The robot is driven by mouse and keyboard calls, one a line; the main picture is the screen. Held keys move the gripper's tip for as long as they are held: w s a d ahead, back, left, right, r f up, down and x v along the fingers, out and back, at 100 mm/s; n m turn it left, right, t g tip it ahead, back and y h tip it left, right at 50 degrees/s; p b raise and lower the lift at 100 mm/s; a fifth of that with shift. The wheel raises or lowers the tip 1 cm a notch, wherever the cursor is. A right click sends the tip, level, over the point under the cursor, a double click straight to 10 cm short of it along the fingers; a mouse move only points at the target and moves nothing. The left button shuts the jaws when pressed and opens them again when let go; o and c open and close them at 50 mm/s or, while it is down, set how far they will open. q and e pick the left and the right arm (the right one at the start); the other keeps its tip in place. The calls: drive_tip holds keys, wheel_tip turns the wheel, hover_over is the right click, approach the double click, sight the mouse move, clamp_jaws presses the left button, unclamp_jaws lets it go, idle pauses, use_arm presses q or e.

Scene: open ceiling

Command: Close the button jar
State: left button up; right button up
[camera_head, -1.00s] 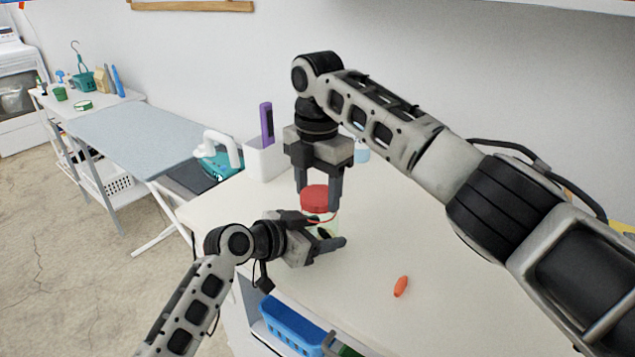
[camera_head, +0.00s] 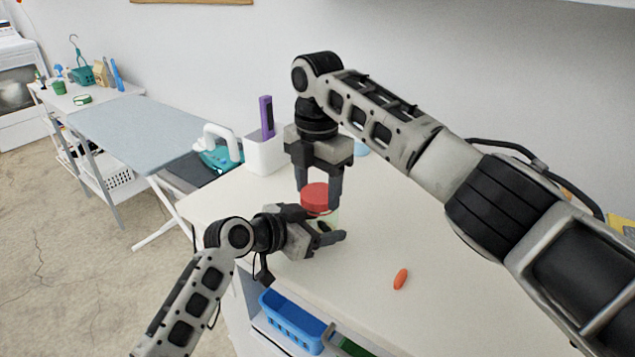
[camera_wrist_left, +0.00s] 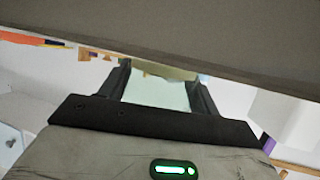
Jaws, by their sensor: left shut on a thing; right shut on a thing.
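The button jar (camera_head: 327,216) is a clear, pale greenish jar standing on the white table. Its red lid (camera_head: 315,197) sits at the top of the jar; I cannot tell whether it is seated. My left gripper (camera_head: 333,231) is shut on the jar body from the lower left; the jar (camera_wrist_left: 158,92) also shows between its fingers in the left wrist view. My right gripper (camera_head: 320,190) points down from above and is shut on the red lid, one finger on each side. The fingers hide parts of the jar.
A small orange object (camera_head: 401,279) lies on the white table (camera_head: 450,300) to the right of the jar. A white holder with a purple item (camera_head: 266,152) stands behind left. A blue basket (camera_head: 291,322) is below the front edge. The front right tabletop is clear.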

use_arm(q)
clamp_jaws()
use_arm(e)
drive_tip(key=m, duration=0.5)
drive_tip(key=shift+w+a, duration=0.1)
drive_tip(key=m, duration=0.4)
drive_tip(key=shift+w+m, duration=0.1)
drive_tip(key=shift+m, duration=0.3)
drive_tip(key=o, duration=0.9)
drive_tip(key=shift+r, duration=2.25)
